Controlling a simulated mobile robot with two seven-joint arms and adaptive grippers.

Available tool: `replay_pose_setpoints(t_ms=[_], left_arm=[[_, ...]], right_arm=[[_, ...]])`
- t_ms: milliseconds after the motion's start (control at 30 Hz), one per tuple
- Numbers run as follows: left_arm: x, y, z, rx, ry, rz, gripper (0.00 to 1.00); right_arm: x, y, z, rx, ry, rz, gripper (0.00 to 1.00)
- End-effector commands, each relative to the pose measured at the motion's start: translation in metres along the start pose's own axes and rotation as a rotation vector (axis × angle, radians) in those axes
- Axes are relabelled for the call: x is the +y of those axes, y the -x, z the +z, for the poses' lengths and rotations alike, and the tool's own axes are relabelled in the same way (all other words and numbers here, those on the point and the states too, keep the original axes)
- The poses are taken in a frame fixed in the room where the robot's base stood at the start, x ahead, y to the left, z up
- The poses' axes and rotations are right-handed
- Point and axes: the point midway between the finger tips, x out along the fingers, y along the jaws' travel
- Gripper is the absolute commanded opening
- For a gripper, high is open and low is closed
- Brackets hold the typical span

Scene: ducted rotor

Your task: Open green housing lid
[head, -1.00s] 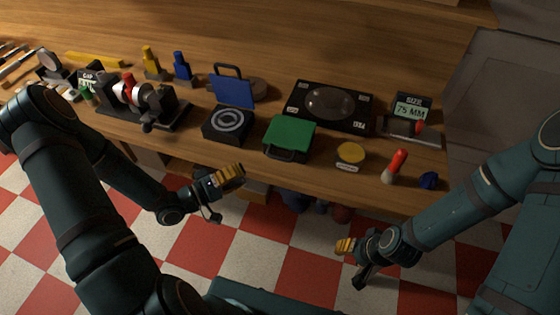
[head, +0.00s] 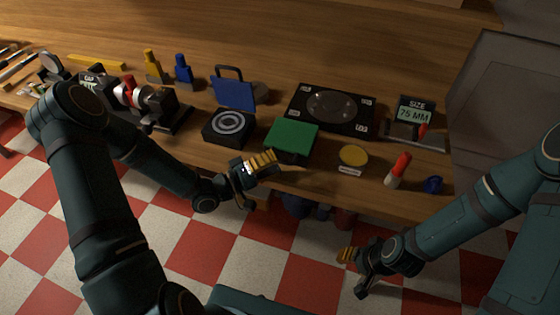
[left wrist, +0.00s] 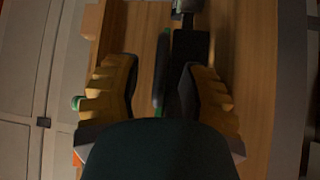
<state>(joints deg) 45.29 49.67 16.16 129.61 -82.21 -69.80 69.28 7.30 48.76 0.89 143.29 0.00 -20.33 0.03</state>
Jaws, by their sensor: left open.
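The green housing lid (head: 291,138) is shut flat on its dark case near the front edge of the bench. My left gripper (head: 264,174) is at the front left of this case, level with its front side. In the left wrist view its two yellow fingers (left wrist: 160,95) are apart, with a thin green edge (left wrist: 161,72) and a dark part of the case (left wrist: 190,65) beyond and between them. No grip on the lid shows. My right gripper (head: 354,270) is open and empty in front of the bench.
A black plate with a round disc (head: 330,106) lies behind. A yellow round piece (head: 353,156), a red-and-white piece (head: 398,170) and a size display (head: 415,114) are to the right.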

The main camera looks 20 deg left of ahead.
Motion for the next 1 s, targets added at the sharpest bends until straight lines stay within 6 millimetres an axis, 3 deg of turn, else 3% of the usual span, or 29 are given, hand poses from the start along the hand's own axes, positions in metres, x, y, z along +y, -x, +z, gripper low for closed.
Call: replay_pose_setpoints(t_ms=[200,533,667,1000], left_arm=[[-0.001,-0.018,0.000,0.001,0.001,-0.001,0.41],[0.000,-0.020,0.000,0.001,0.000,-0.001,0.44],[0.000,-0.020,0.000,0.001,0.000,-0.001,0.00],[0.000,-0.020,0.000,0.001,0.001,-0.001,0.00]], right_arm=[[0.001,-0.002,0.000,0.001,0.000,0.000,0.47],[0.001,-0.002,0.000,0.001,0.000,0.000,0.47],[0.001,-0.002,0.000,0.001,0.000,0.000,0.47],[0.001,-0.002,0.000,0.001,0.000,0.000,0.47]])
